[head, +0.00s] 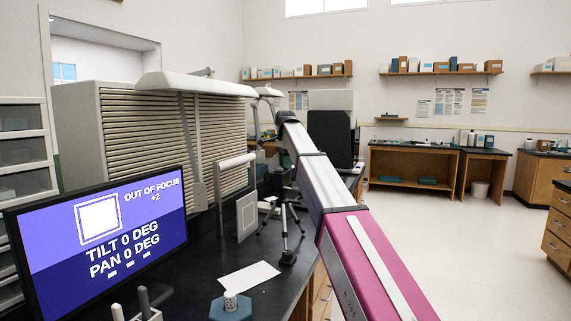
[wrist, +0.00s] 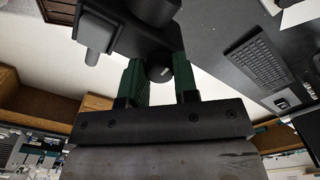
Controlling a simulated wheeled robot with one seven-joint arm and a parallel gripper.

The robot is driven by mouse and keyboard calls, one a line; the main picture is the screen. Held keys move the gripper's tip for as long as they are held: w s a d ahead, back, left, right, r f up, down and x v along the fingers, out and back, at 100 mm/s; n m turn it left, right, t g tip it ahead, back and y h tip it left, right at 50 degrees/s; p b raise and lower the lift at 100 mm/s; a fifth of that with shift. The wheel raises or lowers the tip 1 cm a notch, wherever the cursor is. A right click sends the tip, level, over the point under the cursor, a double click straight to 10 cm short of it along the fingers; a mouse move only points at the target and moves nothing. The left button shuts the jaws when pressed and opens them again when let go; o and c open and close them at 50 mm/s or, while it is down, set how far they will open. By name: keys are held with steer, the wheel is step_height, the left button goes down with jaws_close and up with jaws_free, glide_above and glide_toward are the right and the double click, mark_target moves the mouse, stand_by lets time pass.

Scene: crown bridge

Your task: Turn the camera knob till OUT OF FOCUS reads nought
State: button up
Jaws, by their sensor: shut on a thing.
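The monitor (head: 105,240) at the lower left of the head view reads OUT OF FOCUS +2, TILT 0 DEG and PAN 0 DEG, with a white square drawn on it. In the wrist view, my gripper (wrist: 158,78) has its green fingers on either side of a small round dark knob (wrist: 160,73) on a black camera body (wrist: 125,35), and it is shut on the knob. In the head view my arm hides most of the camera and my fingers. A dark tripod (head: 288,245) stands on the bench beneath.
The black bench (head: 205,275) holds a white sheet (head: 249,276), a blue hexagonal base (head: 231,307) and a pale upright panel (head: 247,215). A large slatted cabinet (head: 150,140) stands behind. A keyboard (wrist: 258,62) and mouse (wrist: 282,103) show in the wrist view. The floor at right is clear.

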steer(key=m, duration=1.2)
steer(key=shift+m, duration=0.3)
stand_by(0.4)
steer(key=o, duration=0.9)
steer(key=shift+o, duration=0.2)
